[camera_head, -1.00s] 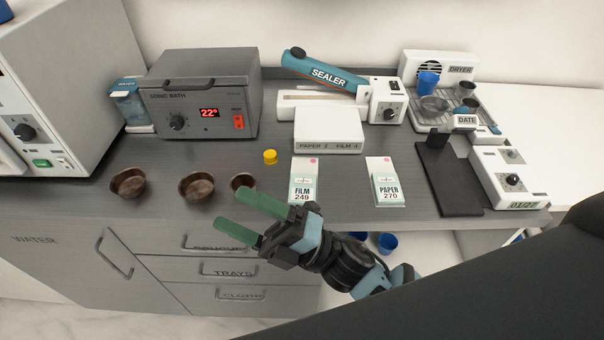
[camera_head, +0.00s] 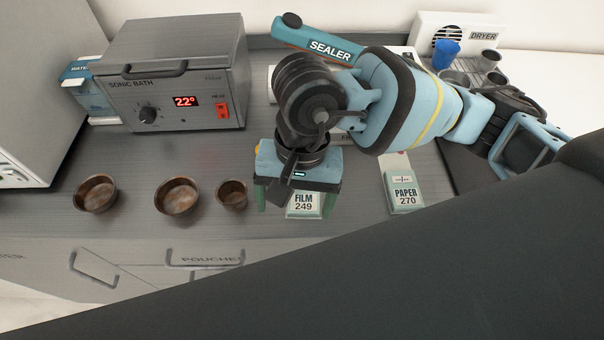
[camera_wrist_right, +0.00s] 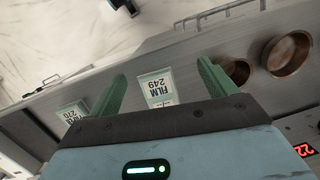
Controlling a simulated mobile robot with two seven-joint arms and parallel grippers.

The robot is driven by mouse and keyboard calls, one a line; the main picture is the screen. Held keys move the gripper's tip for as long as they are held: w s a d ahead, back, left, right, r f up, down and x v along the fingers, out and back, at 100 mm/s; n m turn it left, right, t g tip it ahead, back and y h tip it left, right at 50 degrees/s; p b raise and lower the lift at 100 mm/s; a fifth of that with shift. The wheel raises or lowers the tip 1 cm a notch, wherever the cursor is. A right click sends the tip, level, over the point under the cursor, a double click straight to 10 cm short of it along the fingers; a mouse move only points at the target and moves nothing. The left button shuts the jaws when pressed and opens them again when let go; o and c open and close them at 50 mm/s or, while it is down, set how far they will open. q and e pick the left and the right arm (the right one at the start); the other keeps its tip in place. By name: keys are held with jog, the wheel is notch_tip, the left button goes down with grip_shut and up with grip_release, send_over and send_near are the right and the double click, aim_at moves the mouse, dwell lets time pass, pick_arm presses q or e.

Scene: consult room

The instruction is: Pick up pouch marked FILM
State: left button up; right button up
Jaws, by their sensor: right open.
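The pouch marked FILM 249 (camera_head: 304,205) lies on the counter near its front edge. In the head view its upper part is hidden behind my right gripper (camera_head: 294,200). My right gripper points down over it, with one green finger on each side of the pouch. In the right wrist view the FILM pouch (camera_wrist_right: 157,88) shows between the two open fingers (camera_wrist_right: 163,88), beyond their tips or level with them; I cannot tell how high they are above it. Nothing is held. My left gripper is not in view.
The pouch marked PAPER 270 (camera_head: 405,192) lies to the right. Brown bowls (camera_head: 176,196) stand to the left. The sonic bath (camera_head: 178,85), the sealer (camera_head: 318,42) and the dryer (camera_head: 447,36) stand farther back. The counter's front edge is close to the FILM pouch.

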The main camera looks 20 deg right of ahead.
aim_at(304, 206)
jog(key=shift+n+t+h, duration=0.3)
jog(key=shift+t+h, duration=0.5)
jog(key=w+d, duration=0.1)
jog(key=w+d+r, duration=0.1)
jog(key=w+d, duration=0.1)
jog(key=shift+w, duration=0.2)
jog(key=shift+s+f, duration=0.2)
jog(key=shift+f, duration=0.3)
jog(key=shift+a+f+p, duration=0.15)
jog(key=shift+f, duration=1.6)
jog(key=shift+a+f+p, duration=0.1)
jog(key=shift+f+p, duration=0.05)
jog(key=shift+f, duration=1.6)
jog(key=c, duration=1.1)
